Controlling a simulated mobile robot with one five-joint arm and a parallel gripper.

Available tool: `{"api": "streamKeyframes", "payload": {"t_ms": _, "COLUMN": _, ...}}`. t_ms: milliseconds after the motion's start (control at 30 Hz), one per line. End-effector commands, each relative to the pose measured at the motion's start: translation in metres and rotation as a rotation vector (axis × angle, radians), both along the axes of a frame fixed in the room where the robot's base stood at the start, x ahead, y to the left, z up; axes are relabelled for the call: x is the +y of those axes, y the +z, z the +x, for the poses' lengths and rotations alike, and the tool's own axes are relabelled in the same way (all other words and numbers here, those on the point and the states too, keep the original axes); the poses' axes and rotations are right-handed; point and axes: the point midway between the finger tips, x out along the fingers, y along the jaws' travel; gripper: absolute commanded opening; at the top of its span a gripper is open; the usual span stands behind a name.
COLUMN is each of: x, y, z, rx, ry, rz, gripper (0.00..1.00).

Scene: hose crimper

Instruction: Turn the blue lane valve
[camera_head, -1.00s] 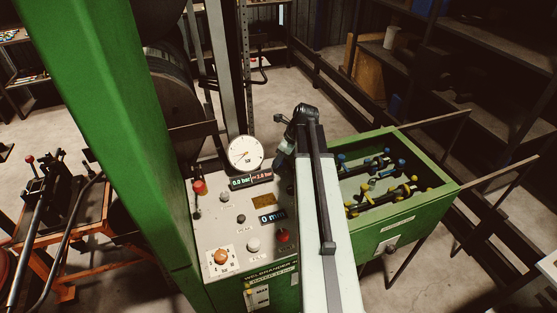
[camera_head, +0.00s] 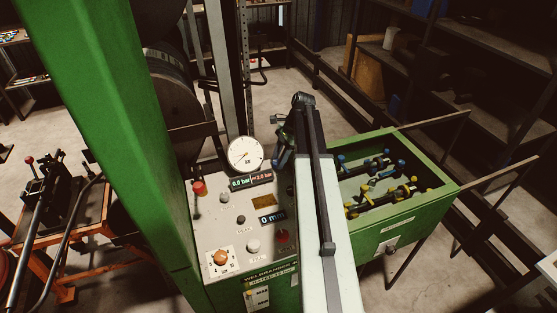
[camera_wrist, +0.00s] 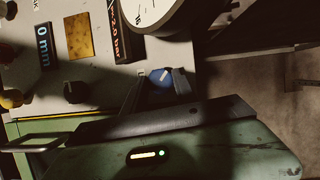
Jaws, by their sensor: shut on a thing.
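The blue lane valve shows in the wrist view as a small round blue knob (camera_wrist: 160,77) with a pale mark. It sits on the grey panel below the dial gauge. My gripper (camera_wrist: 158,84) has its two dark fingers on either side of the knob and is shut on it. In the head view my gripper (camera_head: 281,158) points down at the panel's right edge, just right of the gauge. The valve is hidden there behind my gripper and arm.
A green tray (camera_head: 437,177) of blue and yellow fittings stands right of my arm.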

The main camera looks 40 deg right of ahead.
Motion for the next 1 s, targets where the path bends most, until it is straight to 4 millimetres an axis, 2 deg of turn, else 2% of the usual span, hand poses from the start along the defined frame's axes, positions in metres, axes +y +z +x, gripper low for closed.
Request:
{"api": "streamKeyframes", "payload": {"t_ms": 600, "x": -0.0005, "y": -0.0001, "z": 0.0052, "rx": -0.001, "ry": 0.533, "rz": -0.002, "gripper": 0.0}}
{"api": "streamKeyframes", "payload": {"t_ms": 1000, "x": 0.0004, "y": -0.0002, "z": 0.0057, "rx": -0.002, "ry": 0.698, "rz": -0.003, "gripper": 0.0}}
